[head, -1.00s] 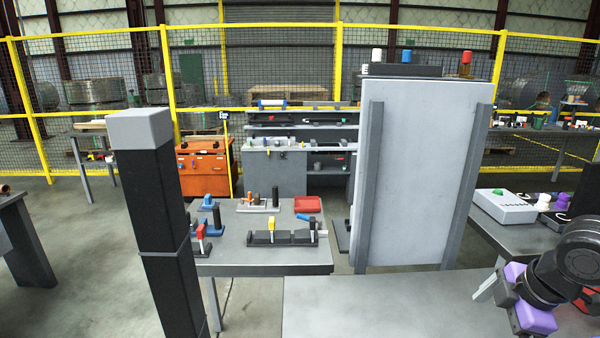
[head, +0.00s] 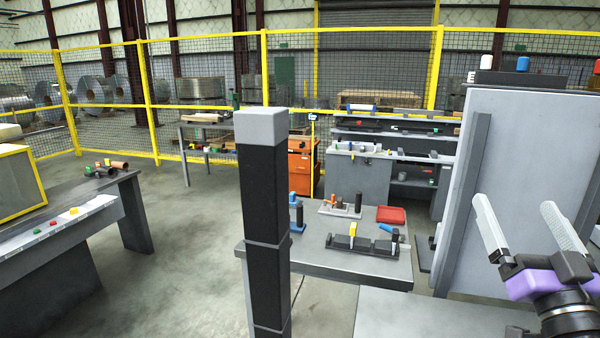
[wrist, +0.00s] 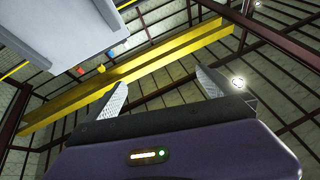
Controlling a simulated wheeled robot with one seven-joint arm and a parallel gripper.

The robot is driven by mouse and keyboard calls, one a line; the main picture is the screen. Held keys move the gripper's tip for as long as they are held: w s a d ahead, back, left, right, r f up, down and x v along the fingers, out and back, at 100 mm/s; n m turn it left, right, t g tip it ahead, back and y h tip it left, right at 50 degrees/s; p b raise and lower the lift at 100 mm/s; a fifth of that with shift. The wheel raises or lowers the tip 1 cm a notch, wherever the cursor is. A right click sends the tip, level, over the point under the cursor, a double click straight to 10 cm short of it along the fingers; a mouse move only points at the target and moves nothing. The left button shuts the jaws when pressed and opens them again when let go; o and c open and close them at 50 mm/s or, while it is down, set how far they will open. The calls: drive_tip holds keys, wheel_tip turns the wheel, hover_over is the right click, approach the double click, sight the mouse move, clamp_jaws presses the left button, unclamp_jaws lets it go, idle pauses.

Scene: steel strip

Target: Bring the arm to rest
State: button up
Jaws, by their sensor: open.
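My gripper (head: 525,228) is at the right of the head view, in front of the grey cabinet (head: 513,140). Its two pale fingers point upward and stand wide apart, with nothing between them. In the wrist view my gripper (wrist: 157,92) also shows both fingers spread and empty. Beyond them there are the roof, a yellow beam and the grey cabinet's underside or side at upper left. Most of my arm is out of the head view at lower right.
A dark post with a grey cap (head: 262,190) stands close in front. A table (head: 330,260) behind it bears clamps and a red tray (head: 390,215). A console bench (head: 70,235) stands at left. Yellow-framed fencing runs behind. The floor between bench and post is clear.

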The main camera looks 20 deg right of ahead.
drive_tip(key=s+a+f+n+g+y, duration=0.2)
drive_tip(key=s+a+f+g+y, duration=0.1)
drive_tip(key=s+a+f, duration=0.9)
drive_tip(key=s+a+f+n+g+y, duration=0.3)
drive_tip(key=s+a+f, duration=0.8)
drive_tip(key=s+f, duration=0.6)
drive_tip(key=shift+s+a+f+g+y, duration=0.2)
drive_tip(key=shift+a+f+g+y, duration=0.3)
drive_tip(key=shift+y, duration=0.7)
drive_tip(key=shift+d+f, duration=0.1)
